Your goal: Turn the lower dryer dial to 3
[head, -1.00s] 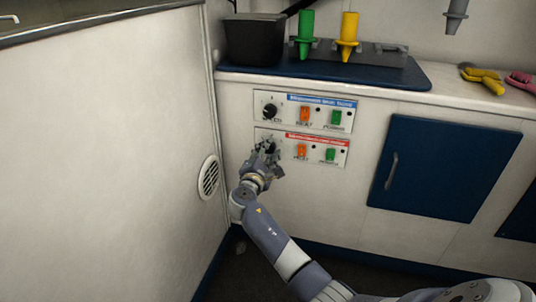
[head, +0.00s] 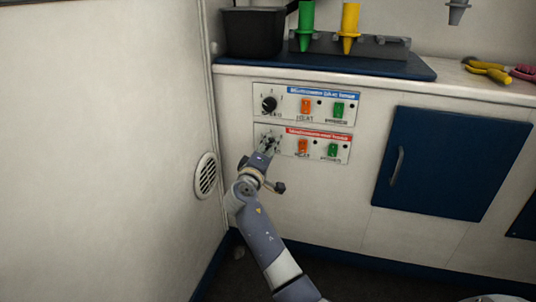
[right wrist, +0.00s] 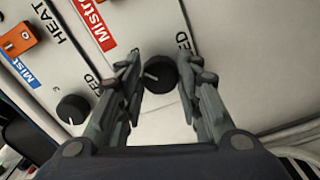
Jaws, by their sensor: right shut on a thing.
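The lower dryer panel (head: 316,150), with a red label strip, is on the white cabinet front below a blue-labelled panel. Its black lower dial (right wrist: 160,75) sits between the fingertips of my right gripper (right wrist: 157,78) in the right wrist view. A pale pointer line shows on the dial face, but I cannot read which number it points to. In the head view my right gripper (head: 266,150) is at the left end of the lower panel and mostly hides the dial. It is shut on the dial. My left gripper is not in view.
The upper dial (head: 269,104) is just above. The orange heat switch (head: 302,147) and green power switch (head: 333,150) sit right of the lower dial. A round vent (head: 206,176) is on the left wall. A blue door (head: 443,163) is to the right.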

